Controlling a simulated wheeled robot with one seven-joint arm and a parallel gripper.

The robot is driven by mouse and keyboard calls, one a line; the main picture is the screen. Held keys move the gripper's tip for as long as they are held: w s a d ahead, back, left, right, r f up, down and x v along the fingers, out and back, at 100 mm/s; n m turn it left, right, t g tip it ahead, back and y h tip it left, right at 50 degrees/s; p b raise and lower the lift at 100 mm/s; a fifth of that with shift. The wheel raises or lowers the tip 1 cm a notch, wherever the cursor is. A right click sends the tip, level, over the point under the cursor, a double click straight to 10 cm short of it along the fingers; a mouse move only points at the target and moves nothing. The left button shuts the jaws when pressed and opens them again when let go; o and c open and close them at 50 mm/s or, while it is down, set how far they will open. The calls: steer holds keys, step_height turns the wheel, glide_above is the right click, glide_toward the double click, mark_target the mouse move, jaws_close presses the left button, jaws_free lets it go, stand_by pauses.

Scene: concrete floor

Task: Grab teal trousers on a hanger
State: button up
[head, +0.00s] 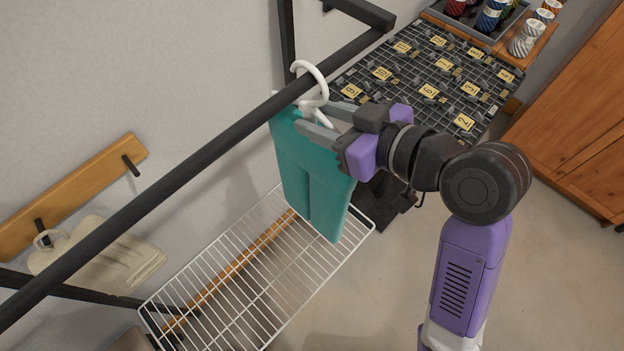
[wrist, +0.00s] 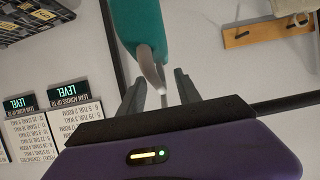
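The teal trousers (head: 312,180) hang from a white hanger (head: 313,84) on a dark rail (head: 215,138) in the head view. In the wrist view the teal trousers (wrist: 140,25) show at the top, with the pale hanger (wrist: 150,68) just below them. My gripper (head: 318,122) is at the top of the trousers, by the hanger's neck. In the wrist view my gripper (wrist: 158,88) has its two fingers apart, with the hanger between them and a gap showing on both sides. Part of the hanger is hidden behind the fingers in the head view.
A white wire rack (head: 250,280) is below the trousers. A wooden peg board (head: 75,195) and a folded cream cloth (head: 105,255) are at the left. A black grid board with yellow number tags (head: 430,75) and a wooden cabinet (head: 580,120) are at the right.

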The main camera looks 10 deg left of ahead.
steer(key=shift+x, duration=1.3)
jaws_close()
steer(key=shift+r, duration=0.1)
